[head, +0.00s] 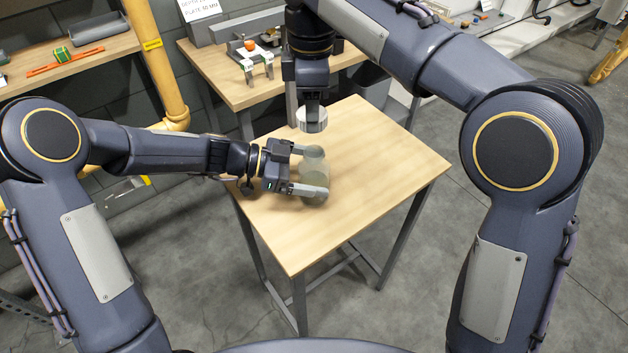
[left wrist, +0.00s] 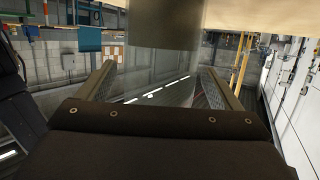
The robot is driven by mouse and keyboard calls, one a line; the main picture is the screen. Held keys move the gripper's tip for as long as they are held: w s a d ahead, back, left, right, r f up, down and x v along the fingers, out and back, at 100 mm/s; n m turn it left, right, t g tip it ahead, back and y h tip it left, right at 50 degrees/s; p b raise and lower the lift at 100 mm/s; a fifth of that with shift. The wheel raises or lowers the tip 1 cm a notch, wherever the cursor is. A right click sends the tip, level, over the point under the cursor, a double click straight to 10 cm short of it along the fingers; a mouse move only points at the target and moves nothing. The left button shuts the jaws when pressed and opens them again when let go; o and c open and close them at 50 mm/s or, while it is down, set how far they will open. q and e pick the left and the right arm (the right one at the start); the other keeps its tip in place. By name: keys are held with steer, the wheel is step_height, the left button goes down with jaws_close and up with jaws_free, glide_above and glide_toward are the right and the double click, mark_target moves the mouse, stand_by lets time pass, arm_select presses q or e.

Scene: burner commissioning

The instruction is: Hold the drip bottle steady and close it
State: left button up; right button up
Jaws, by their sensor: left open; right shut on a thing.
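The drip bottle (head: 313,161), translucent with a greenish-grey lower part, stands on the wooden table (head: 385,150). My left gripper (head: 311,171) is open, with one finger on either side of the bottle. In the left wrist view the bottle (left wrist: 165,30) shows between the two spread fingers (left wrist: 158,82); I see no clear contact. My right gripper (head: 312,104) is shut on a round white-and-grey cap (head: 313,122). It holds the cap just above and behind the bottle's top in the head view. Whether the cap is directly over the mouth, I cannot tell.
The front and right of the table are bare. Behind it is a workbench (head: 215,72) with a small metal stand and an orange object. A yellow pipe (head: 158,60) rises at the left, beside a shelf (head: 85,55) with tools.

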arm_select(q)
steer(key=shift+d, duration=0.1)
steer(key=c, duration=1.5)
arm_select(e)
glide_above(313, 152)
steer(key=shift+d+f, duration=0.1)
steer(key=shift+f, duration=2.35)
steer(key=shift+f, duration=0.15)
steer(key=shift+f, duration=0.75)
steer(key=shift+f, duration=0.6)
